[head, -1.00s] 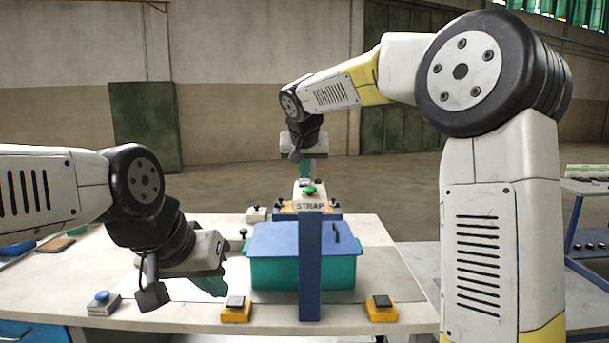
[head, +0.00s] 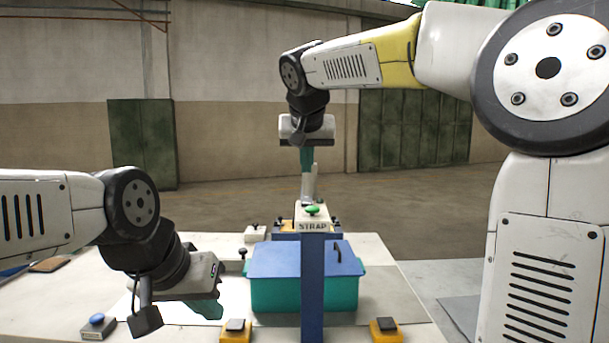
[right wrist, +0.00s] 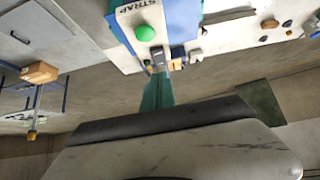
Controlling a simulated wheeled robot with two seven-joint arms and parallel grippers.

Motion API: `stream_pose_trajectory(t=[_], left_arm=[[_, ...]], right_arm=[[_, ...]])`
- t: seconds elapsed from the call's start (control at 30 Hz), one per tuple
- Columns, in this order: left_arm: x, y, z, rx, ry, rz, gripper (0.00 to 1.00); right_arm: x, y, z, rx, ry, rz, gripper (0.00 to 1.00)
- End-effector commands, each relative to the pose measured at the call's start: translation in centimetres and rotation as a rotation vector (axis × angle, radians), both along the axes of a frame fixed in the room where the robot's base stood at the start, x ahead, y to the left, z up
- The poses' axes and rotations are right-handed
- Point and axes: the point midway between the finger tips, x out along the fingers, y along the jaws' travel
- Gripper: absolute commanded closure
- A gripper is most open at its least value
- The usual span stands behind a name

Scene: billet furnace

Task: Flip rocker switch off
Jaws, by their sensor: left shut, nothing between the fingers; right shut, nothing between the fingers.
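My right gripper (head: 308,190) is shut and empty, pointing down above and behind the STRAP post's head (head: 312,217) with its green button (head: 312,210). In the right wrist view its fingertips (right wrist: 158,62) appear near that head; I cannot tell whether they touch. My left gripper (head: 207,308) is low over the table at left, shut, with its fingertips mostly hidden. I cannot tell for sure which control is the rocker switch.
A teal bin with a blue lid (head: 290,258) stands behind the blue post (head: 312,290). A grey box with a blue button (head: 98,326) is at the left front. A white box with a dark knob (head: 255,233) is behind the bin. The table (head: 385,252) is clear right of the bin.

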Motion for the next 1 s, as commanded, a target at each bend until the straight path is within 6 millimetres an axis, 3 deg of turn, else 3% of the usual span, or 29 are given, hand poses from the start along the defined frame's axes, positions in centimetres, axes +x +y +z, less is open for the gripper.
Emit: stream_pose_trajectory(t=[0.2,0.67,0.77,0.83,1.0], left_arm=[[0.0,0.0,0.0,0.000,0.000,0.000,1.00],[0.0,0.0,0.0,0.000,0.000,0.000,1.00],[0.0,0.0,0.0,0.000,0.000,0.000,1.00],[0.0,0.0,0.0,0.000,0.000,0.000,1.00],[0.0,0.0,0.0,0.000,0.000,0.000,1.00]], right_arm=[[-2.0,-0.1,1.4,0.001,-0.001,-0.001,1.00],[-2.7,-0.6,1.3,-0.001,0.005,0.001,1.00],[-4.6,-2.5,0.1,-0.007,0.028,0.015,1.00],[-6.9,-4.6,-1.5,-0.009,0.055,0.029,1.00],[-14.8,-9.9,-7.7,0.025,0.129,0.070,1.00]])
